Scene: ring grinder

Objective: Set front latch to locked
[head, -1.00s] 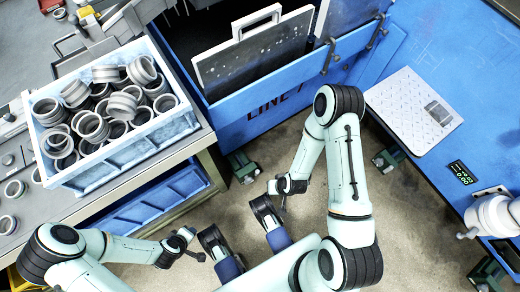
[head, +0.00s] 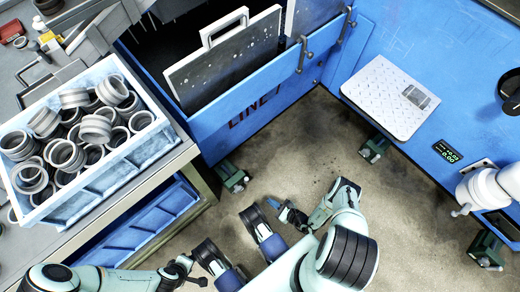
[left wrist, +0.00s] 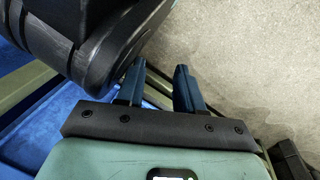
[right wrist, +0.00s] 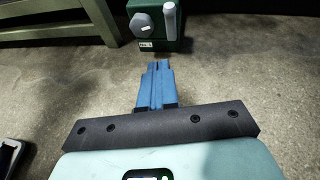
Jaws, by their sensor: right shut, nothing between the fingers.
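The blue machine marked LINE 7 (head: 265,110) has two dark latch handles on its front panel: one (head: 303,54) near the panel's upper edge and one (head: 347,24) farther right. I cannot tell which is the front latch or how it is set. My right gripper (head: 274,204) is low over the floor, well short of the machine; its blue fingers (right wrist: 157,72) are together and empty in the right wrist view. My left gripper (left wrist: 158,78) is open and empty in the left wrist view; its fingers are hard to make out in the head view.
A blue-white crate (head: 100,172) full of metal rings stands on the grey bench at left. Floor (head: 290,165) is clear between.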

